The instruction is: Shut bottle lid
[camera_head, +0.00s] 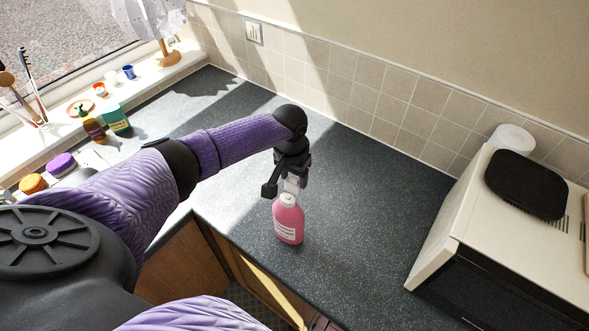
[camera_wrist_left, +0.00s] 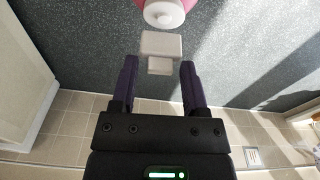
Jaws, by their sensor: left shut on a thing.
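A pink bottle (camera_head: 288,222) with a white label stands upright on the dark counter, near its front edge. Its white top (camera_head: 288,199) also shows in the left wrist view (camera_wrist_left: 164,14), with a small round raised part. My left gripper (camera_head: 291,182) is just above the bottle, pointing down. In the left wrist view, its fingers (camera_wrist_left: 159,72) are shut on a pale, blocky lid (camera_wrist_left: 161,44). The lid is close to the bottle's top; whether they touch or are joined by a hinge I cannot tell. My right gripper is not in view.
A cream appliance (camera_head: 455,220) with a black pad (camera_head: 525,184) on top stands at the right. The counter (camera_head: 350,200) around the bottle is clear, with a tiled wall behind.

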